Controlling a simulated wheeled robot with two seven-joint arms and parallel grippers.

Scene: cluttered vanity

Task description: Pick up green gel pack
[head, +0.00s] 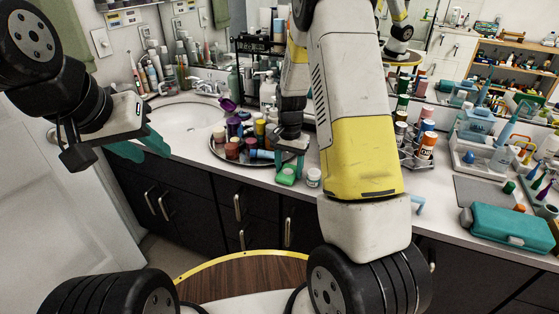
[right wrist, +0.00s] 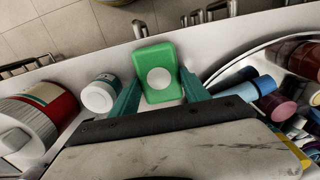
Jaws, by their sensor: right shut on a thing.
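The green gel pack (head: 286,177) is at the counter's front edge, left of a small white jar (head: 313,178). In the right wrist view the green gel pack (right wrist: 155,62) shows a round white label and sits between the two teal fingers. My right gripper (head: 288,163) reaches down over it and is shut on it; my right gripper (right wrist: 160,92) also shows at close range in the wrist view. I cannot tell whether the pack still touches the counter. My left gripper (head: 143,150) is open and empty, left of the sink, away from the pack.
A round tray (head: 222,160) crowded with bottles stands close left of the pack. In the wrist view, a white jar (right wrist: 100,94) and a red-and-white bottle (right wrist: 38,115) are on the left. A teal case (head: 508,228) lies far right. The sink (head: 188,117) is behind left.

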